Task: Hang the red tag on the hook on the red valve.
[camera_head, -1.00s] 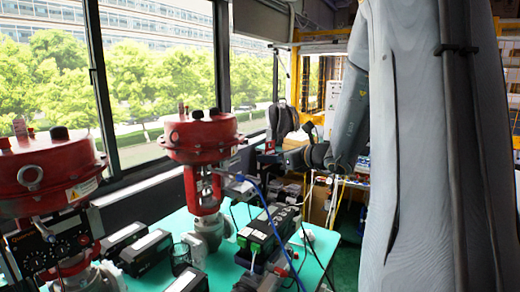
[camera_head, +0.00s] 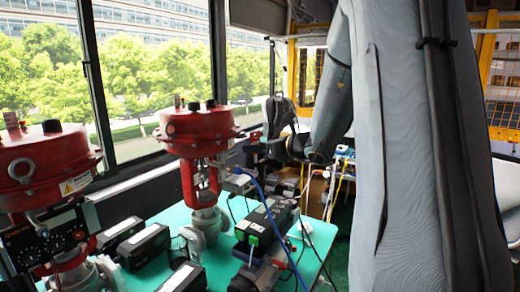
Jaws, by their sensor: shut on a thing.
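A red valve (camera_head: 197,133) with a round red top stands upright on the green table in the middle left. A second red valve (camera_head: 45,165) stands at the left edge, with a metal ring on its front. I cannot make out the hook on either valve. My gripper (camera_head: 258,146) is just right of the middle valve's red top, pointing left at about the same height in the picture. It is shut on a small red thing (camera_head: 256,136), which seems to be the red tag; it is small and mostly hidden. I cannot tell whether it touches the valve.
The green table (camera_head: 313,250) carries black boxes (camera_head: 145,246), a green-and-black device (camera_head: 262,222) and loose cables, one blue (camera_head: 285,192). Windows line the left side. My arm fills the right side.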

